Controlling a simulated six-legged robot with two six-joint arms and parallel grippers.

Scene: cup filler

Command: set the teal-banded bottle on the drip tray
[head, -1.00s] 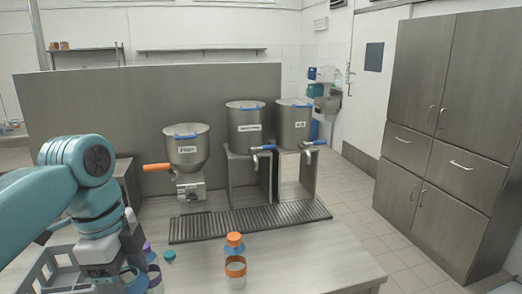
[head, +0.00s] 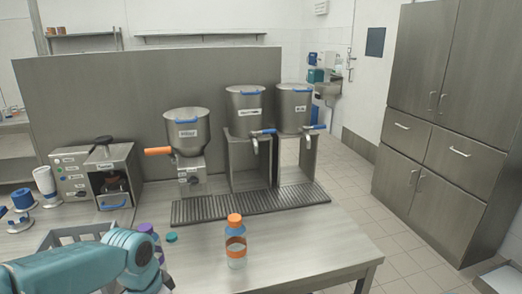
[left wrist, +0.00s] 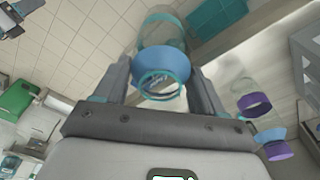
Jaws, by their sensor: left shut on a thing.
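The drip tray (head: 250,203) is a long dark ribbed strip on the counter below the dispensers, with nothing standing on it. In the left wrist view, the teal-banded bottle (left wrist: 163,62) has a blue shoulder and an open, teal-rimmed mouth facing the camera. My left gripper (left wrist: 162,80) is shut on it, one finger on each side. In the head view my left arm crosses the lower left corner, and the gripper's fingers and the held bottle are not visible there. A loose teal cap (head: 171,237) lies on the counter in front of the tray. My right gripper is not in view.
An orange-capped bottle (head: 236,248) stands in front of the tray. A purple-capped bottle (head: 147,230) stands left of the teal cap, beside a grey crate (head: 75,235). Three dispensers stand behind the tray; the left one (head: 187,135) has an orange handle. The right front counter is clear.

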